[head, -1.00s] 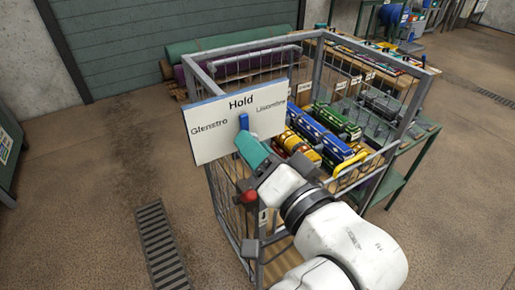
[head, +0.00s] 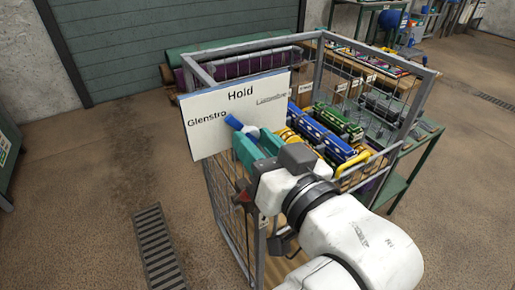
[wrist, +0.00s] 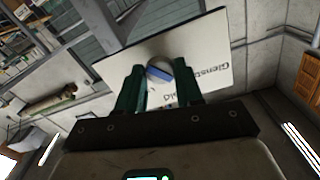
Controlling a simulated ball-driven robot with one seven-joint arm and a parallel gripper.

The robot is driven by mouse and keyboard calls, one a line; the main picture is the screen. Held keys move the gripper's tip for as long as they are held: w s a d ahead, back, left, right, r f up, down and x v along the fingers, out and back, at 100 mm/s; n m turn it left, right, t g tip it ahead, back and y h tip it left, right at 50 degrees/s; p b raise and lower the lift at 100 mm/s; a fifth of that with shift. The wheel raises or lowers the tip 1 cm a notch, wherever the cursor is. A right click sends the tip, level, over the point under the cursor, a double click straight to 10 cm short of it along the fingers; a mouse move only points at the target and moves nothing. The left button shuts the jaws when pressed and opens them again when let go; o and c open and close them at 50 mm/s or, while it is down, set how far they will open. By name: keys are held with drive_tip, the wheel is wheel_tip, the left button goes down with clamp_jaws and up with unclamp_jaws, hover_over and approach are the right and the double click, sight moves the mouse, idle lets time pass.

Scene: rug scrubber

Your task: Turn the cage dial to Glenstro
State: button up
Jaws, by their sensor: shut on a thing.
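The cage dial (head: 236,123) is a blue pointer on a white hub, set on a white sign board (head: 205,143) at the cage's near left corner. The board reads Glenstro at left, Hold at top middle and a fainter word at right. The pointer's tip is up and left, towards the end of the word Glenstro. My gripper (head: 256,146) has teal fingers shut on the dial at the board's face. In the wrist view the blue and grey dial (wrist: 158,71) shows between the fingertips (wrist: 158,88); the exact contact is partly hidden.
The wire cage (head: 368,52) stands behind the board, with green, blue and yellow rolled or boxed items (head: 325,138) inside. A green table (head: 412,165) stands at its right. A floor grate (head: 160,248) lies left of the cage, with bare floor around it.

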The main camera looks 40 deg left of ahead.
drive_tip(key=shift+f+n+b, duration=0.1)
drive_tip(key=shift+n+b, duration=0.4)
drive_tip(key=shift+n, duration=0.6)
drive_tip(key=o, duration=1)
drive_tip(key=shift+d, duration=0.1)
drive_tip(key=shift+p+v, duration=2.05)
drive_tip(key=shift+v, duration=3.3)
